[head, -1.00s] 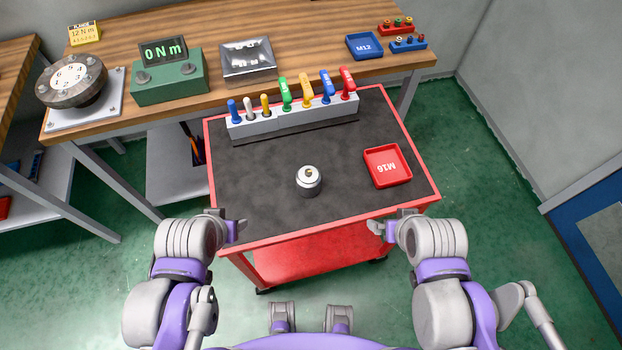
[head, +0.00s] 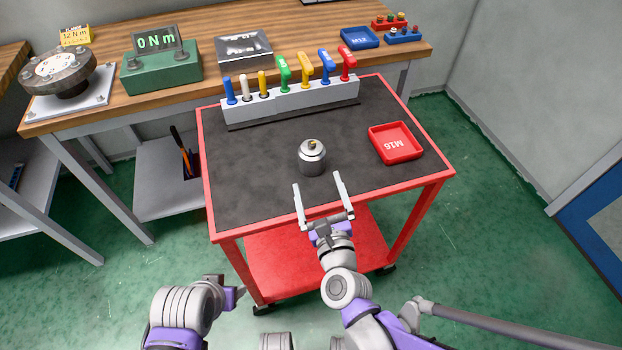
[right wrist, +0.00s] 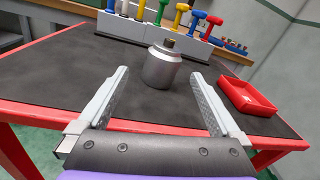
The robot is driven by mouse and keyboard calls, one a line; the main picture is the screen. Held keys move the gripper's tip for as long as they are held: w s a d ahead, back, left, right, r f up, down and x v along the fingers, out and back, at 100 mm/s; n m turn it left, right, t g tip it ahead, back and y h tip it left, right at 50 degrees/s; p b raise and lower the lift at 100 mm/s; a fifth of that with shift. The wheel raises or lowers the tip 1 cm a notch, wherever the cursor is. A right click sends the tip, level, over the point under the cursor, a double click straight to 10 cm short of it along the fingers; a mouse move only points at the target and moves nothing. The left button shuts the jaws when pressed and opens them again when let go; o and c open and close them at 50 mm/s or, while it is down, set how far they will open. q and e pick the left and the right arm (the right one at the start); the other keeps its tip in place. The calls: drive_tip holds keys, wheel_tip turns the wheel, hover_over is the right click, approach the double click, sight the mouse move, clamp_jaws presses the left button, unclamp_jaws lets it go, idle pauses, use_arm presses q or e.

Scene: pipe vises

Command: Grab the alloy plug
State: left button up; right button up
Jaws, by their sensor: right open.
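The alloy plug (head: 312,158) is a silver cylinder with a small brass-coloured top. It stands upright on the dark mat of the red cart (head: 262,190). In the right wrist view the plug (right wrist: 161,68) is beyond the fingertips, roughly centred between them. My right gripper (head: 318,179) is open and empty, its two fingers pointing at the plug from the cart's front edge; it also shows in the right wrist view (right wrist: 159,80). My left gripper (head: 230,291) is low at the bottom left, in front of the cart, and its fingers are not clear.
A grey rack (head: 290,103) with several coloured-handled tools stands behind the plug. A red M16 tray (head: 396,143) is to the right. The wooden bench (head: 200,88) behind holds a green 0 Nm meter (head: 161,66) and a gauge. The mat around the plug is clear.

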sight(314, 165)
drive_tip(key=m, duration=0.1)
drive_tip(key=f+m, duration=0.1)
drive_tip(key=m, duration=0.1)
drive_tip(key=shift+s+f+t+h, duration=0.1)
drive_tip(key=shift+f+t+h, duration=0.2)
drive_tip(key=shift+h, duration=0.1)
drive_tip(key=shift+w+r, duration=0.1)
drive_tip(key=shift+w, duration=0.2)
drive_tip(key=w, duration=0.3)
drive_tip(key=w+a+b, duration=0.1)
drive_tip(key=w, duration=0.6)
drive_tip(key=shift+w+a, duration=0.1)
drive_tip(key=shift+a, duration=0.1)
use_arm(q)
wheel_tip(314, 165, down, 2)
drive_tip(key=shift+s+f, duration=0.15)
use_arm(e)
clamp_jaws()
